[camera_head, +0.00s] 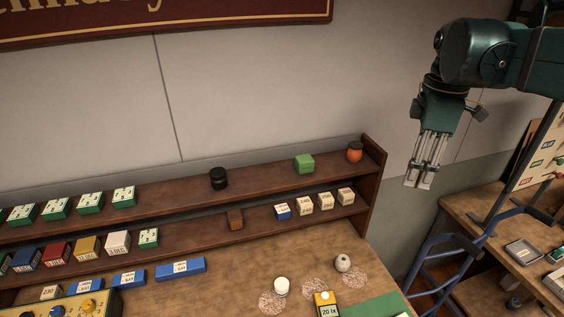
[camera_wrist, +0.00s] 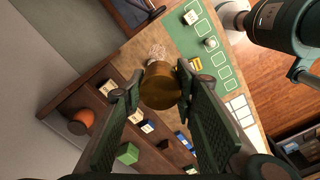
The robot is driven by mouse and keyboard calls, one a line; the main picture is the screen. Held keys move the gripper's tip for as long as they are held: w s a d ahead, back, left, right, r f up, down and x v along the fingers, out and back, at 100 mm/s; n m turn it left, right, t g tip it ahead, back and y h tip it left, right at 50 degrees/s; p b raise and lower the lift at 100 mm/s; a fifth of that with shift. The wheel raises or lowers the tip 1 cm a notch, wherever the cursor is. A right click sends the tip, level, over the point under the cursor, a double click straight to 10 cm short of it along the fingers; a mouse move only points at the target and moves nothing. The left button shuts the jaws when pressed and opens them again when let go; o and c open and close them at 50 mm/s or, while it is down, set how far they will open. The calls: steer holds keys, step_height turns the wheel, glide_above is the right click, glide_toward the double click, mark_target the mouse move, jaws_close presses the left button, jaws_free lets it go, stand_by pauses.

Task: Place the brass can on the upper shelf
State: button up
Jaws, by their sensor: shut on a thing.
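The brass can (camera_wrist: 160,87) is between the two fingertips of my gripper (camera_wrist: 160,80) in the wrist view, held clear of the surfaces below. In the head view my gripper (camera_head: 419,180) hangs in the air at the right, fingers down, beyond the right end of the shelves; I cannot clearly make out the can there. The upper shelf (camera_head: 265,174) is a dark wooden board along the wall. It has bare stretches between the black jar and the green block, and left of the black jar.
On the upper shelf stand a black jar (camera_head: 218,179), a green block (camera_head: 304,164), an orange jar (camera_head: 355,152) and several green boxes. The lower shelf holds small boxes and a brown block (camera_head: 235,219). An upright end panel (camera_head: 374,170) closes the shelves' right side.

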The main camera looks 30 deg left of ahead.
step_height(320, 180, up, 6)
steer(key=shift+f, duration=0.25)
steer(key=a+p, duration=0.3)
steer(key=a, duration=1.9)
steer(key=m+p, duration=0.2)
steer(key=p, duration=0.1)
glide_above(249, 180)
step_height(249, 180, down, 5)
steer(key=shift+f, duration=0.15)
steer(key=shift+f, duration=2.9)
steer(key=shift+f+p, duration=0.35)
steer(key=shift+f, duration=1.75)
